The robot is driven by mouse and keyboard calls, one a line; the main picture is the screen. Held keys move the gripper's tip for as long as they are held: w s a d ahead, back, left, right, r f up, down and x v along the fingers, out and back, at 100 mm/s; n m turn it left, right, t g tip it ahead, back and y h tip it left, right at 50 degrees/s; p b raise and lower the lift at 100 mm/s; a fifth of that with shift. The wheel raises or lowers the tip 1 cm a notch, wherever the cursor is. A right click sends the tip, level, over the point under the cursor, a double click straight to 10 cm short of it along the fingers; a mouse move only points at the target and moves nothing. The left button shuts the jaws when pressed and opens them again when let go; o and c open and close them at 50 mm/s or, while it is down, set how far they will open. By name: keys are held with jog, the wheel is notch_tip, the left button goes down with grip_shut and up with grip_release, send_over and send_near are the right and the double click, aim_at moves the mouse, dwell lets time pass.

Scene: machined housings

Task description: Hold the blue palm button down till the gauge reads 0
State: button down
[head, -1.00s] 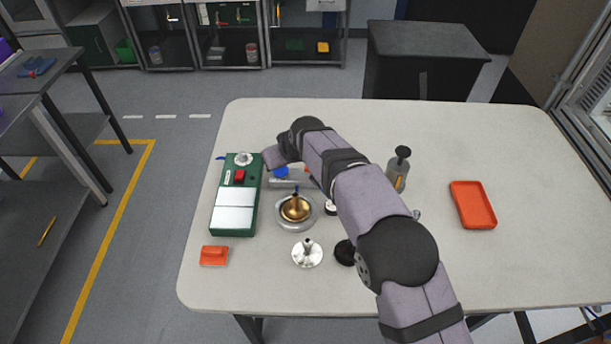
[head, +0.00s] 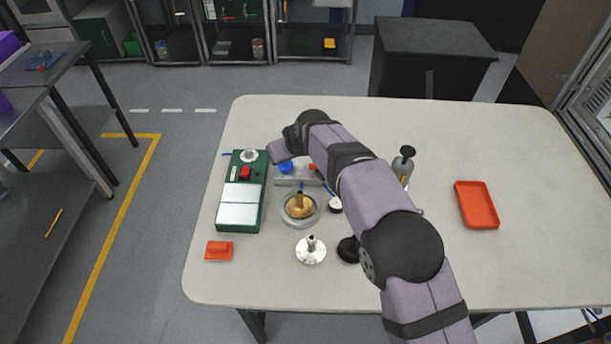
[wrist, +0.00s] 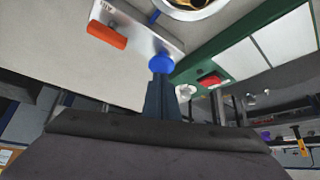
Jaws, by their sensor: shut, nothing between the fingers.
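The blue palm button (head: 286,167) sits on a grey metal plate (head: 292,182), and most of its cap shows. In the wrist view the blue button (wrist: 161,63) is directly beyond the tips of my gripper (wrist: 161,80). The fingers are shut together and empty. They overlap the button's near edge in that view; I cannot tell whether they touch it. In the head view my fingers are mostly hidden by the wrist. A small white round dial (head: 334,204), perhaps the gauge, lies right of the brass piece; its reading is too small to make out.
A green box (head: 242,190) with a red button stands left of the plate. A brass piece in a metal ring (head: 300,206), a silver flanged part (head: 311,250) and an orange block (head: 219,251) are nearer. The table's far right is clear.

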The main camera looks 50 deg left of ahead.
jog(key=shift+r+p, duration=0.95)
jog(key=shift+r, duration=0.75)
jog(key=w+d+r+m+t+h, duration=0.1)
jog(key=w+d+m, duration=0.1)
jog(key=w+d, duration=0.55)
jog(key=w+d+m+h, duration=0.15)
jog(key=w+d, duration=0.35)
jog(key=d, duration=0.6)
jog(key=w+d+m+h, duration=0.2)
jog(key=d+m, duration=0.2)
jog(key=d, duration=1.3)
jog(key=s+d+m+g+h, duration=0.1)
jog(key=s+d+m, duration=0.3)
jog(key=d, duration=1.2)
jog(key=s+d+f+m+g+h, duration=0.1)
jog(key=s+d+f+m, duration=0.2)
jog(key=s+d, duration=1)
jog(key=s, duration=0.3)
jog(key=shift+d+f+g, duration=0.2)
jog(key=shift+g, duration=0.2)
jog(key=shift+m, duration=0.25)
